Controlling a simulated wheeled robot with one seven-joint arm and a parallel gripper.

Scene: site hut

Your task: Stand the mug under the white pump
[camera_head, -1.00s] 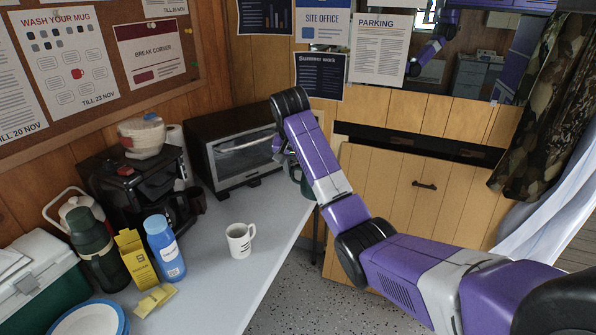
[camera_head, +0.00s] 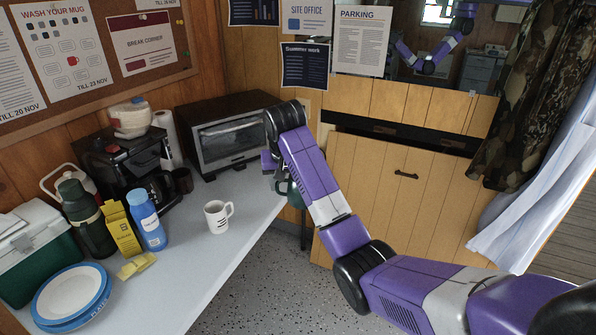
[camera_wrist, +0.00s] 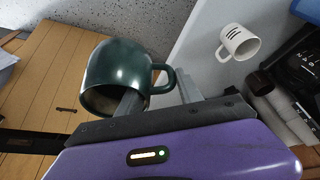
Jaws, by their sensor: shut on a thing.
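My gripper (camera_wrist: 158,100) is shut on a dark green mug (camera_wrist: 118,68), with one finger inside its mouth and the handle on the right in the wrist view. In the head view the green mug (camera_head: 288,188) shows partly behind my arm, by the counter's right edge; its tilt is unclear there. A white pot with a raised handle (camera_head: 56,178), perhaps the white pump, stands at the counter's far left. The dark green flask hides its lower part, so its spout and the spot beneath it are unclear.
A white mug with dark marks (camera_head: 218,216) stands on the counter (camera_head: 205,262). A green flask (camera_head: 90,222), yellow box (camera_head: 121,229), blue bottle (camera_head: 147,221) and blue-rimmed plates (camera_head: 70,292) crowd the left. The coffee maker (camera_head: 118,165) and toaster oven (camera_head: 222,138) stand behind. The counter's front middle is clear.

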